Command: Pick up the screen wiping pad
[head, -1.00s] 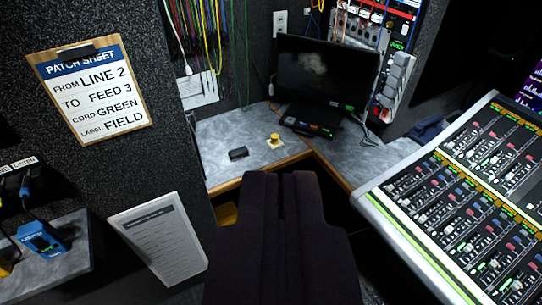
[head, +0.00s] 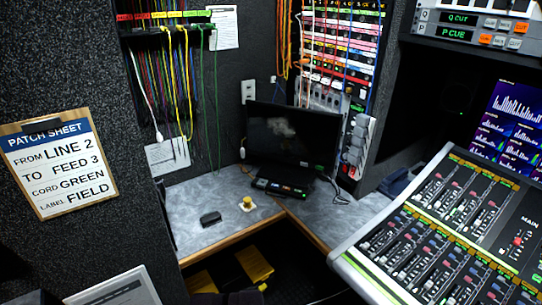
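A small pad with a yellow knob on a pale square base (head: 247,204) lies on the grey corner desk (head: 205,238), near its front edge; it looks like the screen wiping pad. A small black block (head: 210,218) lies to its left, apart from it. The dark screen (head: 292,135) stands behind them with a pale smudge on it. My gripper (head: 228,298) shows only as a dark shape at the bottom edge, below and in front of the desk. Its fingers are mostly out of the picture, so its opening is hidden. It touches neither small object.
A black device (head: 280,188) sits before the screen. A sloped mixing console (head: 440,235) fills the right. A patch sheet clipboard (head: 58,165) is on the left wall. Cords hang behind the desk. Yellow items (head: 255,263) are below the desk.

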